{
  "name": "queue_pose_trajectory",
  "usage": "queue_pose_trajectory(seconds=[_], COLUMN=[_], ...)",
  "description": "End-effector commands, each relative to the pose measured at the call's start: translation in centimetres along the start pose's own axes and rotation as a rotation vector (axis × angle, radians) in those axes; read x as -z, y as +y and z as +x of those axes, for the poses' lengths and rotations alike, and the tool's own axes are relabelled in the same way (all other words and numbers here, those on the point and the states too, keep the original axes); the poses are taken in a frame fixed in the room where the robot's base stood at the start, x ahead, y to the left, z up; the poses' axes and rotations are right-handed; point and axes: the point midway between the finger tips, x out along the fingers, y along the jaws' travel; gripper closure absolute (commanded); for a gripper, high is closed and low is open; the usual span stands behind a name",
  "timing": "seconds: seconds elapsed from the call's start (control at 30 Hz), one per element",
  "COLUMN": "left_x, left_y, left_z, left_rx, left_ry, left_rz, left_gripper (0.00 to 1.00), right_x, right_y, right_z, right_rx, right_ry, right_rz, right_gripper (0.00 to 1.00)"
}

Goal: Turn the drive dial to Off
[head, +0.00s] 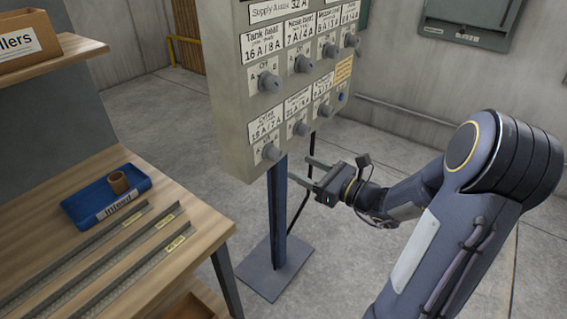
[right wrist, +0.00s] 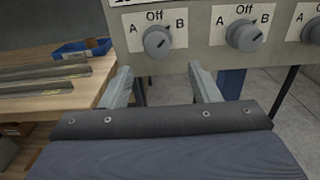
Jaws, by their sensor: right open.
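A grey control panel (head: 232,110) on a blue post carries two rows of round grey dials. The lower-left dial (head: 271,152) sits under a blurred label (head: 265,124) that seems to read Drive, with 16 A / 7 A. In the right wrist view a dial (right wrist: 157,42) has Off above, A left and B right; its pointer seems turned toward B. My right gripper (head: 306,172) is open and empty, just below and in front of the panel's lower edge. In the right wrist view its fingers (right wrist: 161,72) stand apart below that dial, not touching it. My left gripper is not in view.
Neighbouring dials (head: 300,128) sit close by to the right. A wooden bench (head: 190,209) at left holds a blue tray (head: 79,207) with a small brown cup (head: 118,182) and metal strips (head: 125,262). The post's base plate (head: 262,285) stands on the floor.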

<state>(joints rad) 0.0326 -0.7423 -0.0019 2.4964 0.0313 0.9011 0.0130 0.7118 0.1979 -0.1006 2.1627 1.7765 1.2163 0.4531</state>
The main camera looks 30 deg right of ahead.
Motion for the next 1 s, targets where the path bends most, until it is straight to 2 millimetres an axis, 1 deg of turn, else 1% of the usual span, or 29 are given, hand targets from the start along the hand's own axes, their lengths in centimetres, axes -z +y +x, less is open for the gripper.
queue_pose_trajectory(seconds=[0.2,0.4,0.57,0.8,1.0], left_x=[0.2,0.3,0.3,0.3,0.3], left_y=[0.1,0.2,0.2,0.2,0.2], left_z=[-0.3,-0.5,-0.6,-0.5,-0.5], left_rx=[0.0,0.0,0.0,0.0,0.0], left_ry=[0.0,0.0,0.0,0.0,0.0], left_rz=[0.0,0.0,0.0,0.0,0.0], left_gripper=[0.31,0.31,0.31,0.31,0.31], right_x=[-0.1,-0.1,-0.1,-0.1,-0.1], right_y=[0.2,0.2,0.2,0.2,0.2], right_z=[3.5,6.2,7.1,7.1,7.1], right_rx=[-0.006,-0.006,-0.004,-0.004,-0.004], right_ry=[-0.001,0.0,0.0,0.0,0.0], right_rz=[-0.001,-0.003,-0.002,-0.003,-0.004], right_gripper=[0.44,0.44,0.44,0.44,0.7])
